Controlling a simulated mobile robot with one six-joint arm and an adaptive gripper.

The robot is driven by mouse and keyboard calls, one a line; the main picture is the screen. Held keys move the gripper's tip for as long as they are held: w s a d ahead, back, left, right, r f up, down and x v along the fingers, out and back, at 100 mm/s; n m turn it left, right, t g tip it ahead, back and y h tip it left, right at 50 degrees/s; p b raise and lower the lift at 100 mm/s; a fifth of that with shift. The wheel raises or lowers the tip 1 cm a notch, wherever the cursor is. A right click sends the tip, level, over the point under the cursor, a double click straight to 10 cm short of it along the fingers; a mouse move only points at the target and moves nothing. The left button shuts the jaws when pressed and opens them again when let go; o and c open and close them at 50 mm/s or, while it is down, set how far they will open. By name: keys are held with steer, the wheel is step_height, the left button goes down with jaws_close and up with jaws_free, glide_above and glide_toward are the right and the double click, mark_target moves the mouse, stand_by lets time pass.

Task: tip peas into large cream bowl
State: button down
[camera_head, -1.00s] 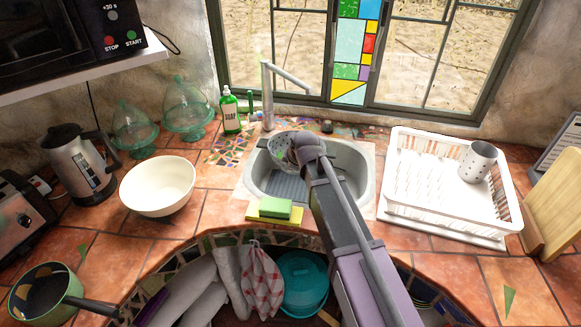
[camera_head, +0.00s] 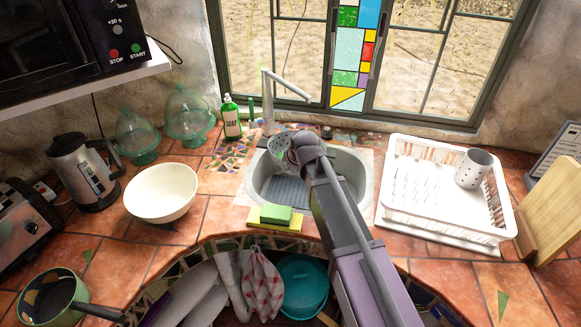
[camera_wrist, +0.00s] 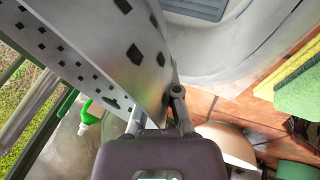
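The large cream bowl (camera_head: 160,192) stands upright on the tiled counter, left of the sink; its visible inside looks empty. My gripper (camera_wrist: 178,105) is shut on the wall of a grey metal colander (camera_wrist: 85,45) with dark diamond-shaped holes. In the head view the colander (camera_head: 279,147) is up over the back of the sink, right of the bowl and apart from it. My wrist hides part of it there. Its inside is hidden and I see no peas in either view. A pale rounded shape low in the wrist view may be the bowl.
The sink (camera_head: 262,185) lies under my arm, with the tap (camera_head: 267,100) behind. Soap (camera_head: 231,118) and glass domes (camera_head: 190,110) stand behind the bowl, a kettle (camera_head: 82,172) left. A sponge (camera_head: 276,214) lies at the sink's front. A dish rack (camera_head: 420,215) stands right.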

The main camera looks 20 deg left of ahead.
steer(key=shift+a, duration=0.15)
stand_by(0.7)
steer(key=s+a+r+m+t+h+p, duration=0.1)
steer(key=s+a+r+p, duration=0.25)
steer(key=s+a, duration=0.7)
steer(key=s+a+r+m+t+p, duration=0.1)
steer(key=s+a+r+m+p, duration=0.2)
steer(key=s+a, duration=1.25)
steer(key=s, duration=0.3)
steer(key=s+a+m+h, duration=0.1)
steer(key=s+a, duration=0.4)
steer(key=s, duration=0.3)
steer(key=s+a+t+h, duration=0.1)
steer(key=s+a, duration=0.4)
steer(key=s, duration=0.3)
steer(key=shift+m+b, duration=0.3)
steer(key=shift+b, duration=0.05)
steer(key=shift+r, duration=0.15)
